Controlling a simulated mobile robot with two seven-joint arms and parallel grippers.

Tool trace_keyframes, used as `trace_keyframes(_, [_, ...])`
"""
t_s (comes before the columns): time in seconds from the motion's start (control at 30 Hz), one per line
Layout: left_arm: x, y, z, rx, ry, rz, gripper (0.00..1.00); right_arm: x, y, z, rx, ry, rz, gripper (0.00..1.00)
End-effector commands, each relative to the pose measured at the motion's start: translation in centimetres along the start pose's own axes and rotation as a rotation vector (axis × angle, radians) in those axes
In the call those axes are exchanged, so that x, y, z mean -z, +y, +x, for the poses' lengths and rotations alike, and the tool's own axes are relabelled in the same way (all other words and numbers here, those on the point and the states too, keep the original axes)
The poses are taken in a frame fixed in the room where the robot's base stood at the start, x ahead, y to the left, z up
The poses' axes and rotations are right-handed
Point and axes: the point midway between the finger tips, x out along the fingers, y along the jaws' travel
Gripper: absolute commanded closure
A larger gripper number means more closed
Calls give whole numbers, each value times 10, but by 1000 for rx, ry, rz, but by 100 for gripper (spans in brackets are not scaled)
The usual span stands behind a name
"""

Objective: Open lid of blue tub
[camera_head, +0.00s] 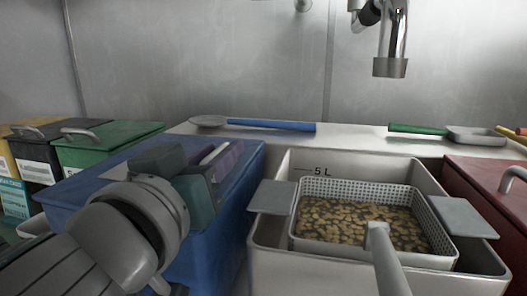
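The blue tub (205,256) stands left of the middle, with its flat blue lid (128,153) lying over the top. A light grey bar, seemingly the lid handle (214,153), shows just beyond my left gripper (192,168). My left gripper is over the lid, with its dark fingers close to the bar. The gripper hides much of the lid and part of the handle. I cannot tell whether the fingers touch or enclose the handle. My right gripper is not in view.
A metal sink (375,285) marked 5 L holds a perforated basket (310,213) of brown pieces. Green (103,145) and black (32,160) tubs stand left, a red tub (490,200) right. Blue- (272,125) and green-handled (417,129) tools lie behind. A tap (390,66) hangs above.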

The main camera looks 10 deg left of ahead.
Motion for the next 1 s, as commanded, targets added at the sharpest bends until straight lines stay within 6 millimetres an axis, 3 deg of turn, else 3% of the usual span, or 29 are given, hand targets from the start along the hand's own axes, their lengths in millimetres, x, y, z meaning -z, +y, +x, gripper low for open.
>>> trace_keyframes(0.03, [0,0,0,0,0,0,72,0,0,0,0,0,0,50])
trace_keyframes(0.3, [0,0,0,0,0,0,100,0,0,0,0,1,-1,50])
trace_keyframes(1.0, [0,0,0,0,1,0,100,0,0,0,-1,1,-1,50])
